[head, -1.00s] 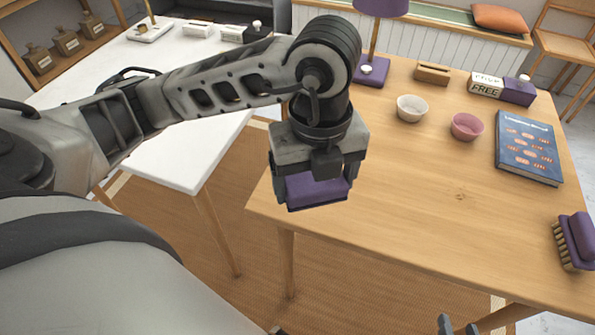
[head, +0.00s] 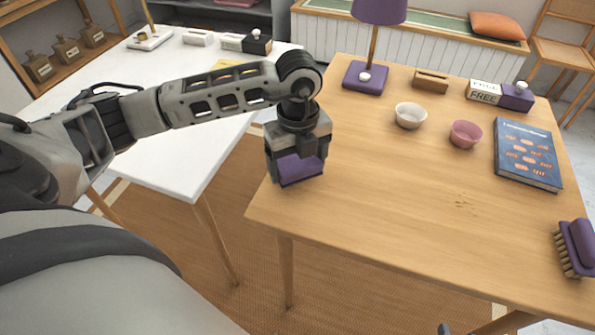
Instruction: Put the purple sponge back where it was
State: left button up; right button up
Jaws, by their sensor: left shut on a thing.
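The purple sponge (head: 300,169) is held in my left gripper (head: 297,172), near the left edge of the wooden table (head: 400,210). The gripper points down, with a finger on each side of the sponge. I cannot tell whether the sponge touches the table top. Only a small dark tip at the bottom edge may belong to my right arm; the right gripper's jaws do not show.
On the wooden table stand a purple lamp (head: 366,78), a white bowl (head: 410,115), a pink bowl (head: 465,133), a blue book (head: 527,153) and a purple brush (head: 575,247). A white table (head: 180,150) stands at left. The wooden table's front middle is clear.

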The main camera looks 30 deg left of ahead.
aim_at(297, 172)
pick_arm(q)
jog(key=shift+w+a+f, duration=0.1)
jog(key=shift+a+f, duration=0.05)
jog(key=shift+f, duration=0.1)
jog(key=shift+w+f, duration=0.1)
jog(key=shift+f, duration=1.5)
jog(key=shift+f, duration=0.15)
jog(key=o, duration=0.9)
jog(key=shift+r, duration=0.3)
notch_tip(297, 172, up, 12)
jog(key=shift+f, duration=0.1)
